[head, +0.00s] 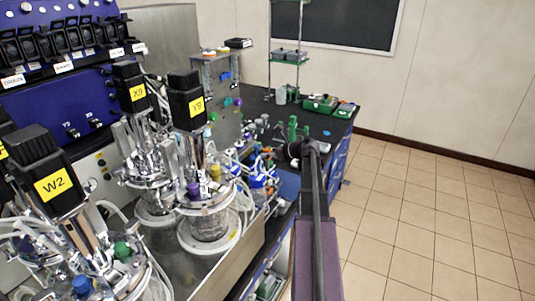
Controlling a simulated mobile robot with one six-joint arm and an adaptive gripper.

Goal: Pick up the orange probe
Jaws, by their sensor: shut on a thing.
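My arm reaches away from the lower middle of the head view, and its dark wrist end is over the bench beyond the bioreactors. My gripper (284,155) is small and dark at that end, just left of the wrist. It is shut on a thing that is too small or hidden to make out. I cannot pick out an orange probe anywhere in this view. Two glass bioreactors with black motors labelled X8 (131,88) and Y9 (187,101) stand left of my arm.
Another vessel with a motor labelled W2 (45,178) stands at the lower left. Green items (293,129) stand on the dark bench near my gripper. Green trays (320,103) lie at the bench's far end. The tiled floor (430,215) on the right is clear.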

